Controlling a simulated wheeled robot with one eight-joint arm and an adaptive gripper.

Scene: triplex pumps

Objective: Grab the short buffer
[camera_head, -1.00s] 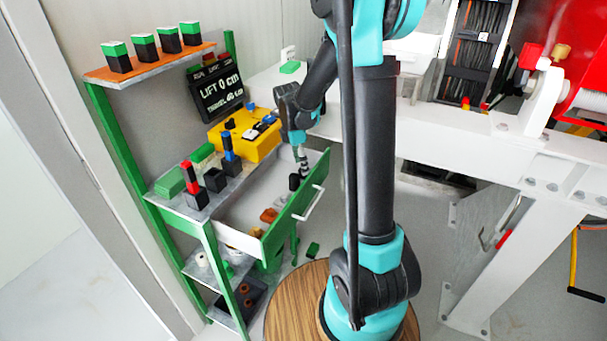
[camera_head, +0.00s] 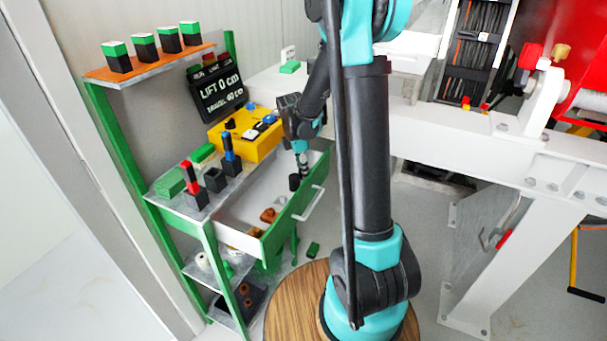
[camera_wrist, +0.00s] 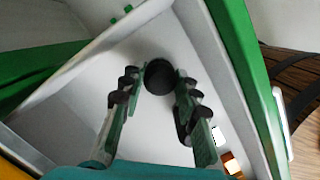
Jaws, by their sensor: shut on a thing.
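My gripper (camera_head: 302,172) is over the open drawer (camera_head: 312,204) of the green-framed rack. In the wrist view, my gripper (camera_wrist: 159,82) has its fingers closed on a black round piece (camera_wrist: 159,75), which looks like the short buffer. I see its round end between the fingertips. Another black cylinder (camera_head: 294,182) shows just left of my fingertips in the head view. A dark piece (camera_wrist: 182,124) is partly hidden by the right finger in the wrist view. I cannot tell the held piece's length.
Brown and orange pieces (camera_head: 268,215) lie in the drawer. The drawer's green front and white walls stand close around my fingers. A yellow control box (camera_head: 232,138) and black holders (camera_head: 215,180) sit on the rack top. A white beam (camera_head: 440,130) runs to the right.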

